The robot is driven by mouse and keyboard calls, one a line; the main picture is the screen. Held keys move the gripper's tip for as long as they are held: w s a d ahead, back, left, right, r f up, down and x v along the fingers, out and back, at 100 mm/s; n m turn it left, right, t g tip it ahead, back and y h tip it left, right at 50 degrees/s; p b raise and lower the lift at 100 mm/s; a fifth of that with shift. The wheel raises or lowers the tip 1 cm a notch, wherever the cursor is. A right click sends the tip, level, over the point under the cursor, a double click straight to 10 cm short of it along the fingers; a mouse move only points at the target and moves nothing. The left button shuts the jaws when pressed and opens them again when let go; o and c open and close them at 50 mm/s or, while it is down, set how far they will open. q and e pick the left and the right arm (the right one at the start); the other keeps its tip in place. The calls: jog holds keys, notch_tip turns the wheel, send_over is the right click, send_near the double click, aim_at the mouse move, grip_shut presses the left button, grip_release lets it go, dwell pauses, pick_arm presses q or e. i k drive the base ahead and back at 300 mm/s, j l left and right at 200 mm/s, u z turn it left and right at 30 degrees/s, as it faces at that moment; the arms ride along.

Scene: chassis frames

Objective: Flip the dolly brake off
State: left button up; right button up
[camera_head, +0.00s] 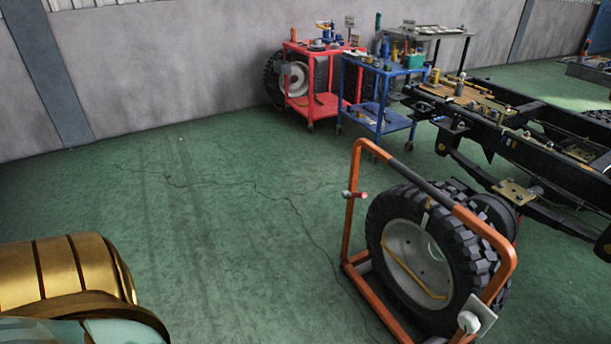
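An orange tube-frame dolly (353,220) stands at the lower right and holds an upright black tyre (440,240) with a grey rim. A dark sleeve covers part of its top bar. A small red-tipped piece (362,195) sticks out from its left post. A white round knob on a light plate (468,322) sits at its lower right, near the picture's bottom edge. I cannot tell which of these is the brake. Neither of my grippers shows; a gold and teal rounded part at the lower left looks like my own body.
A red cart (318,104) and a blue cart (378,112) with tools stand at the back. A black chassis frame (530,150) runs along the right, behind the dolly. A loose wheel (292,78) leans near the wall. The green floor left of the dolly is clear apart from thin dark lines.

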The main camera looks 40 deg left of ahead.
aim_at(355, 195)
jog(key=u, duration=1.1)
jog(key=i+j, duration=0.2)
jog(key=i, duration=0.3)
jog(key=i+j, duration=0.15)
jog(key=i, duration=0.35)
jog(key=i+j, duration=0.2)
jog(key=i, duration=0.3)
jog(key=u, duration=0.05)
